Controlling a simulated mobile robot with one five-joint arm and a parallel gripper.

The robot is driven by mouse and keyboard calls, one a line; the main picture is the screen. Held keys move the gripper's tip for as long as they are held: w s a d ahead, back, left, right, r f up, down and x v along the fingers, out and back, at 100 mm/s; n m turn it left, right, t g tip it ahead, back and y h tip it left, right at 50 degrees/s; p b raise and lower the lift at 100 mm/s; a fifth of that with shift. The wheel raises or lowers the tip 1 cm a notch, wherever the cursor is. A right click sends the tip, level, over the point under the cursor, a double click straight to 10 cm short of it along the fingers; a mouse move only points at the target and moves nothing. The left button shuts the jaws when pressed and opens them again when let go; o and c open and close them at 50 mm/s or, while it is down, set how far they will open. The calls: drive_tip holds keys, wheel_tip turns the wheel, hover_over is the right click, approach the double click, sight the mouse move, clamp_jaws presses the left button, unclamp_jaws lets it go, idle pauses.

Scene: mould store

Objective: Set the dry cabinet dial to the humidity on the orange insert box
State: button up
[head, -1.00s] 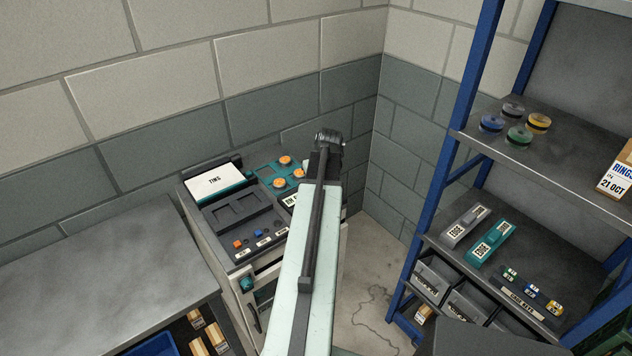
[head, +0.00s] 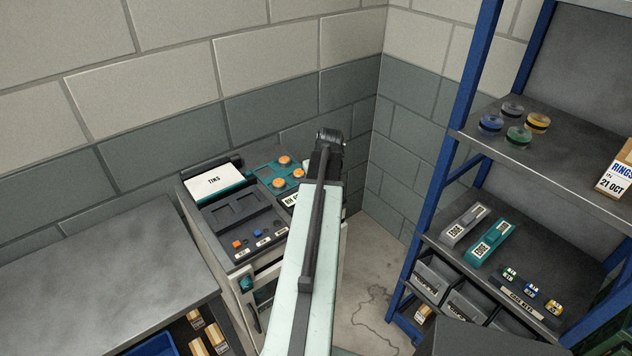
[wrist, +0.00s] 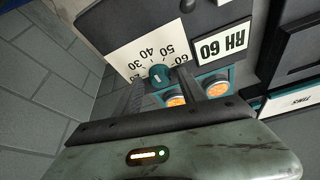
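The dial (wrist: 159,75) is a teal knob with a pale mark, in front of a white scale (wrist: 140,48) numbered from 20 to 60 in the wrist view. I cannot tell which number the mark points to. A white label (wrist: 221,46) beside it reads RH 60; it is partly behind my arm in the head view (head: 291,199). My gripper (wrist: 162,84) has its dark fingers apart, one on each side of the knob; contact is unclear. I cannot pick out an orange insert box for certain. Orange round pieces (head: 285,161) sit on a teal panel.
A TINS card (head: 214,181) and small orange and blue blocks (head: 237,244) are on the dark cabinet top. A grey bench (head: 110,270) stands left. A blue-framed shelf rack (head: 440,170) stands right, with bare floor (head: 365,280) between. Block walls close in behind.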

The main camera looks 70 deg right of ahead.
drive_tip(key=p+v, duration=0.7)
drive_tip(key=shift+r, duration=0.35)
drive_tip(key=shift+s+a, duration=0.1)
drive_tip(key=shift+a, duration=0.05)
